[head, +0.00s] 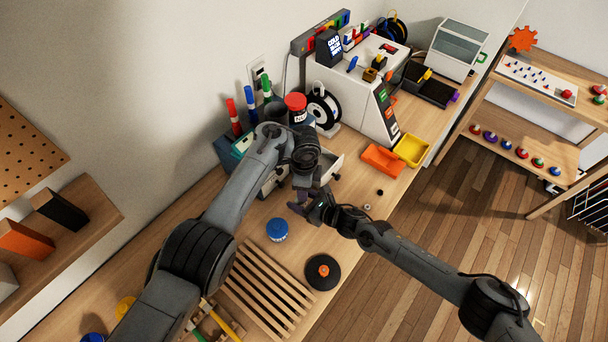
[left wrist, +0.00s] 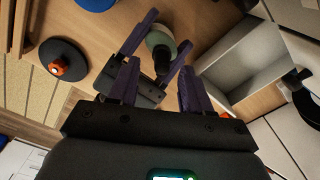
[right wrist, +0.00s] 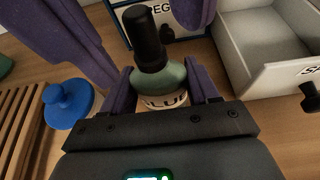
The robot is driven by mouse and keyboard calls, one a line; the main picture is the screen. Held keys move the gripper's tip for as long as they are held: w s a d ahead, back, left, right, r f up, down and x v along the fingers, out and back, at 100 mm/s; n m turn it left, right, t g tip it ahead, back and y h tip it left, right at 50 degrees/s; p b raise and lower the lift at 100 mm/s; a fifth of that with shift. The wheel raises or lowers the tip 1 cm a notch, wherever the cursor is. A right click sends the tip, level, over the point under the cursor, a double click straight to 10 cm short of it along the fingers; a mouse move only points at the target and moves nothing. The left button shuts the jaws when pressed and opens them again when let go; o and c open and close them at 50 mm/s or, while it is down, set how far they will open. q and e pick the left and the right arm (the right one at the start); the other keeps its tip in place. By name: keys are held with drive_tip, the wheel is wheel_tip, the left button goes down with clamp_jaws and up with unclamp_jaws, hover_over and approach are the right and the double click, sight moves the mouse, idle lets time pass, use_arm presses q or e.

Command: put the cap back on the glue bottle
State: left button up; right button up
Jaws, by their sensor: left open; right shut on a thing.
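The glue bottle (right wrist: 162,84) has a green shoulder and a pale label with dark letters. My right gripper (right wrist: 160,78) is shut around its body and holds it roughly upright. A black cap (right wrist: 147,38) stands on the bottle's top in line with it; I cannot tell how tightly it sits. My left gripper (left wrist: 158,68) is open, its purple fingers apart on either side of the black cap (left wrist: 162,62). The bottle (left wrist: 160,38) also shows in the left wrist view. In the head view the right gripper (head: 306,206) and left gripper hide the bottle.
An open grey drawer (right wrist: 262,50) is close beside the bottle. A blue-lidded jar (head: 277,230), a black disc with an orange knob (head: 323,271) and a slatted wooden rack (head: 262,290) are nearby. Orange (head: 381,160) and yellow bins (head: 411,151) stand right.

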use_arm(q)
wheel_tip(320, 180, up, 11)
drive_tip(key=shift+r, duration=0.2)
idle(0.3)
use_arm(e)
drive_tip(key=o, duration=1.6)
use_arm(q)
drive_tip(key=shift+r+p, duration=0.25)
drive_tip(key=shift+p, duration=0.05)
use_arm(e)
drive_tip(key=v, duration=1.1)
drive_tip(key=shift+w, duration=0.1)
